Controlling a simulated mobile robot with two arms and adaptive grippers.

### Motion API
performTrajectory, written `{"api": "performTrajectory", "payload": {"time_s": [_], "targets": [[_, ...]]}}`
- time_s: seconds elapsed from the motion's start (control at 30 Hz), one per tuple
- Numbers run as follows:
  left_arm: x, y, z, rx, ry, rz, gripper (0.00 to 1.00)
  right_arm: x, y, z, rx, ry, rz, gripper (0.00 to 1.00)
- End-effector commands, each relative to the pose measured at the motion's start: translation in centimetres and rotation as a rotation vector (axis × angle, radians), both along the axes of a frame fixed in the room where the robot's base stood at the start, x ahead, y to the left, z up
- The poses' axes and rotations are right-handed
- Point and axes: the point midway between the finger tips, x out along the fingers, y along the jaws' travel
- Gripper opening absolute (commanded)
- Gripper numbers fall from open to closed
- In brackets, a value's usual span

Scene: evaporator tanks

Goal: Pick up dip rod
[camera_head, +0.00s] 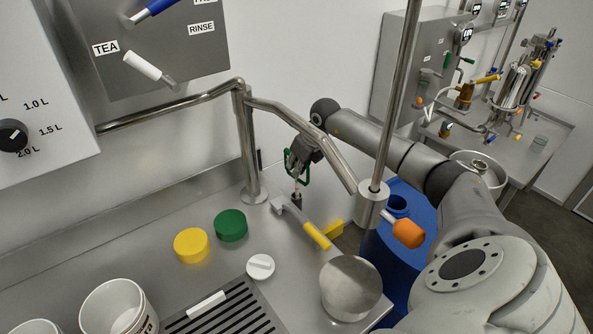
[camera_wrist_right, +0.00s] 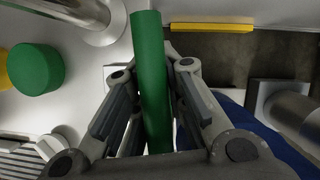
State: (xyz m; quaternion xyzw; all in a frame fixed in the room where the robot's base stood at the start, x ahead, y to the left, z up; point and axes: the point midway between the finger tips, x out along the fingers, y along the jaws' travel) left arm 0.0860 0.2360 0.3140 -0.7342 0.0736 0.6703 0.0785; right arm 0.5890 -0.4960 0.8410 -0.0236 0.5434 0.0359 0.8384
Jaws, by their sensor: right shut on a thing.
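My right gripper (camera_head: 303,155) is over the back edge of the steel counter, behind the bent steel pipe. It is shut on a green handle (camera_head: 288,165) with a short metal stem below it, which I take to be the dip rod. In the right wrist view the green handle (camera_wrist_right: 150,75) runs lengthwise between the two fingers of my right gripper (camera_wrist_right: 152,100). The lower end of the stem is hard to make out near the counter. My left gripper is not in view.
The bent steel pipe (camera_head: 318,148) and an upright pole (camera_head: 401,90) stand close to my right arm. A yellow-handled lever (camera_head: 316,235), an orange knob (camera_head: 408,233) and a blue drum (camera_head: 385,255) are nearby. Green (camera_head: 230,225) and yellow (camera_head: 191,245) lids lie on the counter.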

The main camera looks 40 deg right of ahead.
Motion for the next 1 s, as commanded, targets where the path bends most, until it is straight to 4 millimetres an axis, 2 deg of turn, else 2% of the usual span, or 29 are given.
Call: {"api": "performTrajectory", "payload": {"time_s": [0.17,0.37,1.0], "targets": [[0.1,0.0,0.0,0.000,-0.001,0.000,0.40,0.0,0.0,0.3,0.000,-0.001,0.000,0.00],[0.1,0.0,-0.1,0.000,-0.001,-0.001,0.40,0.1,-0.1,2.0,-0.001,-0.004,0.001,0.00],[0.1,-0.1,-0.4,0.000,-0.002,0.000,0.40,0.1,0.0,13.5,0.001,-0.004,-0.001,0.00]]}}
